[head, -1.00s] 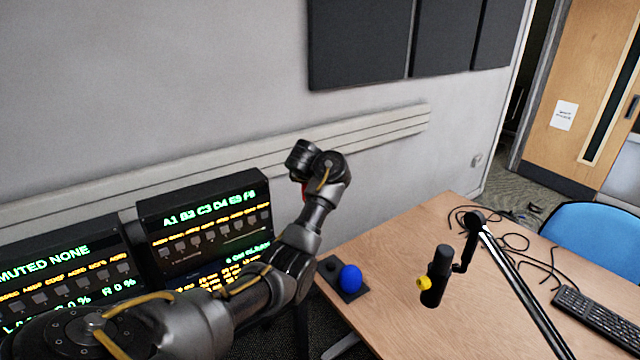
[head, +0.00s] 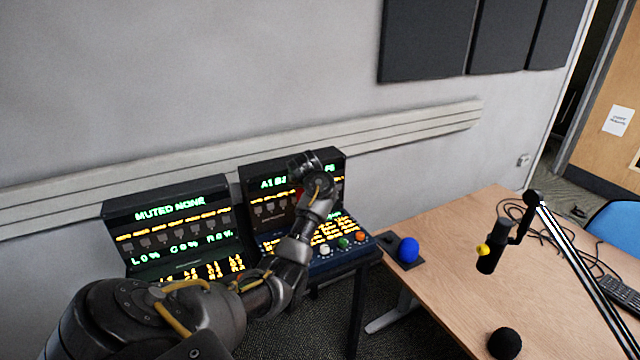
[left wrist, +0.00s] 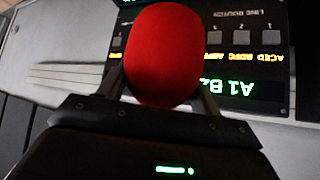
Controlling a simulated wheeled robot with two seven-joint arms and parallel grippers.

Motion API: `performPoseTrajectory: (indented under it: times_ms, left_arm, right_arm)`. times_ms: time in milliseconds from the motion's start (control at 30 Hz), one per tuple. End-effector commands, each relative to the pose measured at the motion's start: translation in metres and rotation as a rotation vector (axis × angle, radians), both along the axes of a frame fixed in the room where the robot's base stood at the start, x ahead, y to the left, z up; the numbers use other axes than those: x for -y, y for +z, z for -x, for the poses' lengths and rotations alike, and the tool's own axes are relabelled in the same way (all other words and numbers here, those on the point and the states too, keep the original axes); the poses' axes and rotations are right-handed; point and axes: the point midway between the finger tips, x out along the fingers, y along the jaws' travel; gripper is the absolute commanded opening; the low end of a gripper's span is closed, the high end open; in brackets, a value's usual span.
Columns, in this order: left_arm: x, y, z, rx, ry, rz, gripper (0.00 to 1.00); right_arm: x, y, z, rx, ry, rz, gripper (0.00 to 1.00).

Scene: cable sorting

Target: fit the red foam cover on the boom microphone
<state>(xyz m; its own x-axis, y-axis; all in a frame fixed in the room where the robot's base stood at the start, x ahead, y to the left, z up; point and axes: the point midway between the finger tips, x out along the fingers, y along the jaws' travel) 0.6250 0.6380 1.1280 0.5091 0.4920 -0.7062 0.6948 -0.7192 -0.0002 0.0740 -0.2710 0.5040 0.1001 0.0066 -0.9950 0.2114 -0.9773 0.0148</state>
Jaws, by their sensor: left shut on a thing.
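The red foam cover (left wrist: 165,55) fills the upper middle of the left wrist view. My left gripper (left wrist: 161,92) is shut on it, one finger on each side. In the head view only a sliver of red (head: 298,193) shows beside my left wrist, which hides the gripper's fingers. They are in front of the right-hand console. My right gripper is not in view.
Two lit consoles (head: 170,205) stand along the wall at left. A blue foam ball (head: 409,249) sits on a black base at the desk's left edge. A black ball (head: 505,343) lies at the desk's front. Cables and a keyboard (head: 620,292) are at right.

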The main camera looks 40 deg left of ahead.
Motion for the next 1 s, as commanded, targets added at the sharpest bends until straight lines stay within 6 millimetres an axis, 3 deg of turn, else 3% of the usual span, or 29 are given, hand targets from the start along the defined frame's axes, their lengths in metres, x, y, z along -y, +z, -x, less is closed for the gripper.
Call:
performPoseTrajectory:
  times_ms: [233,467,600,767,867,1000]
  left_arm:
    - [0.016,0.003,-0.006,-0.008,0.065,-0.010,0.43]
    - [0.063,-0.012,-0.005,-0.008,0.120,-0.010,0.43]
    - [0.119,-0.020,0.004,-0.002,0.088,-0.004,0.43]
    - [0.192,-0.008,0.010,0.003,-0.086,0.003,0.43]
    - [0.242,-0.001,0.022,0.005,-0.221,0.005,0.43]
    - [0.311,0.007,0.054,0.005,-0.415,0.005,0.43]
  right_arm:
    - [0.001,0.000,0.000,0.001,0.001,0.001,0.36]
    - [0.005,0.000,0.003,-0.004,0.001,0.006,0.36]
    - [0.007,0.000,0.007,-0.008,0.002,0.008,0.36]
    - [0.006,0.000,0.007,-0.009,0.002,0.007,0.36]
    - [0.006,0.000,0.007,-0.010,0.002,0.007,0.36]
    - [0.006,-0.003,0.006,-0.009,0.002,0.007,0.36]
